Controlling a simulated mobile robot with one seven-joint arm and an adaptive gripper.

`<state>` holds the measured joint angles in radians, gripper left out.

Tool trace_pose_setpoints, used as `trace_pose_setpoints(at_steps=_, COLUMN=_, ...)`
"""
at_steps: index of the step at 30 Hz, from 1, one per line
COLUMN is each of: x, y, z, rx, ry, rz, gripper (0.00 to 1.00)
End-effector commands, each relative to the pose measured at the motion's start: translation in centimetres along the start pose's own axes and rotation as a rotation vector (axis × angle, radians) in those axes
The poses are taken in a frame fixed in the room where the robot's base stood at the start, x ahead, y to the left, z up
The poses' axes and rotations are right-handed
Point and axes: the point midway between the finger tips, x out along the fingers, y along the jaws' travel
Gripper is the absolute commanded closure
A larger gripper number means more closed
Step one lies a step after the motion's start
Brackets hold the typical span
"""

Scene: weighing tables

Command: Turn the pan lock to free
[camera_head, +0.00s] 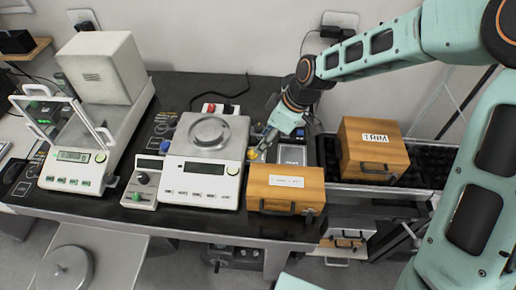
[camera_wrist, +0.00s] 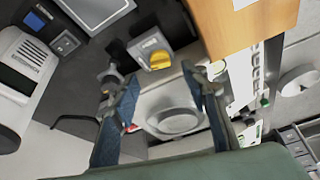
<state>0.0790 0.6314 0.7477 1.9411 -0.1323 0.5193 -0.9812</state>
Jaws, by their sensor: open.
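A yellow knob (camera_wrist: 158,60) sits on a small pale block beside the balance. It also shows in the head view (camera_head: 252,154), partly hidden by my gripper. Which way it is turned and any label are too small to read. The balance (camera_head: 204,165) has a round steel pan (camera_head: 209,129), which also shows between my fingers in the wrist view (camera_wrist: 174,121). My gripper (camera_wrist: 161,78) is open and empty, its fingertips reaching toward the yellow knob and apart from it. In the head view my gripper (camera_head: 265,139) is just right of the balance.
A wooden case (camera_head: 285,189) stands in front of the knob. Another case marked TRIM (camera_head: 373,150) stands to the right. A control box (camera_head: 146,182) with black and green knobs is left of the balance. A glass-shielded balance (camera_head: 72,170) stands at the far left.

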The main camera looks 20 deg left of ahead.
Motion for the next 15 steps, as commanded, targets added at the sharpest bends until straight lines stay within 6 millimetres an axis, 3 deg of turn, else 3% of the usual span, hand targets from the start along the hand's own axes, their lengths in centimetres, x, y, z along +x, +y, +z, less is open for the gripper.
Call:
trace_pose_setpoints(at_steps=7, x=4.8, y=-0.1, z=0.0, rx=-0.001, ry=-0.001, rz=-0.003, gripper=0.59)
trace_pose_setpoints(at_steps=15, x=7.0, y=0.0, z=0.0, rx=0.000, ry=-0.001, rz=0.000, gripper=0.59)
